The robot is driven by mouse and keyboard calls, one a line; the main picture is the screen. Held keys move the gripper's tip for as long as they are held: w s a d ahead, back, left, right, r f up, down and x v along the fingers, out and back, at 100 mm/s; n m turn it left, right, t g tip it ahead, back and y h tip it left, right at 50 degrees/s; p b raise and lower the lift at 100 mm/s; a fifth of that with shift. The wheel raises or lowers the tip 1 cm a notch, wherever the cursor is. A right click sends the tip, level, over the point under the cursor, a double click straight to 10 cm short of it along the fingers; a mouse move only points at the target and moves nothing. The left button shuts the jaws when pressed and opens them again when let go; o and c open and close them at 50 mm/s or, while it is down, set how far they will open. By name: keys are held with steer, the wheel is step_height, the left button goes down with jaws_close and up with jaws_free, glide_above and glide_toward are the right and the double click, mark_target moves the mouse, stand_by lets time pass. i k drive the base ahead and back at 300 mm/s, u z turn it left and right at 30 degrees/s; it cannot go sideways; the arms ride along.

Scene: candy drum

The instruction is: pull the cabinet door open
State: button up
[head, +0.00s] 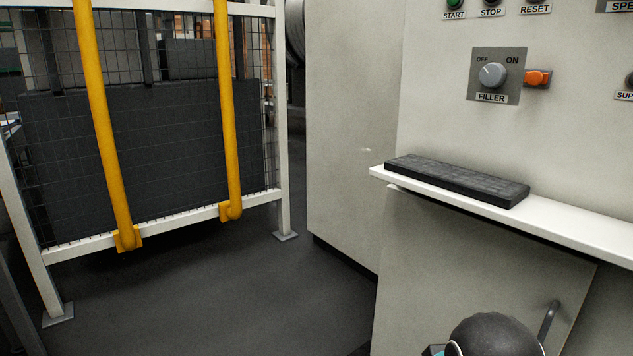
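The cabinet door (460,265) is a plain grey-beige panel under the white shelf, at the lower right of the head view. Its right edge slants down beneath the shelf, and its lower part is cut off by the frame. A grey bar handle (549,318) stands on the door near that right edge. A dark rounded part of my arm shows at the bottom, left of the handle, and covers some of the door. My gripper's fingers are not in view. I cannot tell whether the door is fully closed or slightly ajar.
A white shelf (575,222) juts out above the door, with a black keyboard (455,181) on it. The control panel above has a filler knob (493,75) and an orange switch (537,78). A mesh fence (283,130) with yellow posts stands left. Floor between is clear.

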mark_target(442, 264)
steer(key=z, duration=1.25)
steer(key=k, duration=0.45)
steer(key=u, duration=1.15)
